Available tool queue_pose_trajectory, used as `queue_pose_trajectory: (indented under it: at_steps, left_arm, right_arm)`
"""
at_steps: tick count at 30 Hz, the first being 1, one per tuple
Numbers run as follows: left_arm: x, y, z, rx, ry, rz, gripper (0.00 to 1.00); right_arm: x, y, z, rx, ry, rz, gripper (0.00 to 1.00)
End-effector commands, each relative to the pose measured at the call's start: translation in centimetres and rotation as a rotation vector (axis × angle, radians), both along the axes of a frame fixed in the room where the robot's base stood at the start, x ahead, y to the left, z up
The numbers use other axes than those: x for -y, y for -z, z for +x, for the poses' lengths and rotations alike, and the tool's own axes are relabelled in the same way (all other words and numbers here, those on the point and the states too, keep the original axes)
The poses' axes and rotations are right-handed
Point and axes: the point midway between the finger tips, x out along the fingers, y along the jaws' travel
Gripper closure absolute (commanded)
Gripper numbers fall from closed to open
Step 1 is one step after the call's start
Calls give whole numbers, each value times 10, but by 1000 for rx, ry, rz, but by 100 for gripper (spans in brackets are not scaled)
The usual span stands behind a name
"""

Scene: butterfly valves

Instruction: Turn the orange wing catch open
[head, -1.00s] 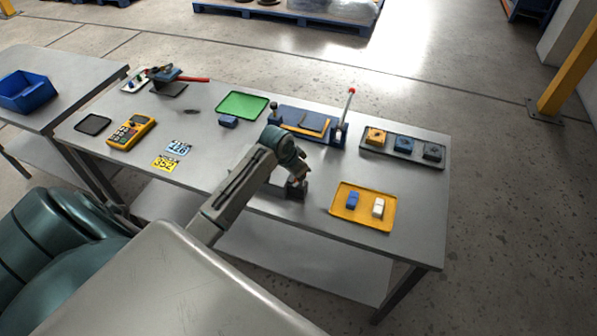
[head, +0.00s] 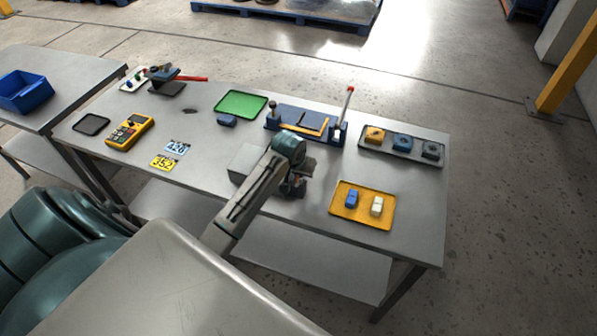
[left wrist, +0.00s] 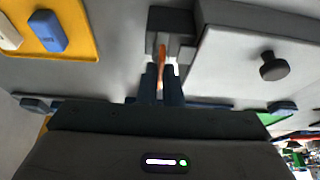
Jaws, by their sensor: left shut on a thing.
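The orange wing catch (left wrist: 162,52) shows edge-on in the left wrist view, in front of a dark bracket (left wrist: 172,22) beside a grey box (left wrist: 235,50). My left gripper (left wrist: 162,70) is shut on the catch, with one dark finger on each side. In the head view my left gripper (head: 297,187) is at the right end of the grey box (head: 247,162), and my wrist hides the catch there. The box face in the wrist view has a dark round knob (left wrist: 274,66). My right gripper is in neither view.
A yellow tray (head: 337,208) with a blue and a white block lies right of my gripper. Behind stand a blue fixture (head: 272,124) with an upright red-tipped lever (head: 348,103) and a grey tray (head: 387,152) with several knobs.

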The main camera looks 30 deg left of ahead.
Motion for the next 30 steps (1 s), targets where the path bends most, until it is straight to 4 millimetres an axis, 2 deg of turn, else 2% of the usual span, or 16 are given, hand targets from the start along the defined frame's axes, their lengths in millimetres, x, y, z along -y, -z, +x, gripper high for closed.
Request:
queue_pose_trajectory:
  at_steps: [10, 12, 14, 23, 26, 30]
  left_arm:
    - [-1, -2, 1, 6, -2, 2, 100]
    - [-1, -2, 1, 5, -2, 1, 81]
    - [-1, -2, 1, 4, -2, 1, 73]
    - [0, -2, 0, 2, -1, 0, 73]
    - [0, -8, -2, 5, 0, 1, 73]
    - [2, -27, -11, 7, 0, 3, 73]
  right_arm:
    - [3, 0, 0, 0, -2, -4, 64]
    - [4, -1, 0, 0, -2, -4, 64]
    - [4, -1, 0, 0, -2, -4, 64]
    - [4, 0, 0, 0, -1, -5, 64]
    - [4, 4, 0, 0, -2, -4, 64]
    - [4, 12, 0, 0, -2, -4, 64]
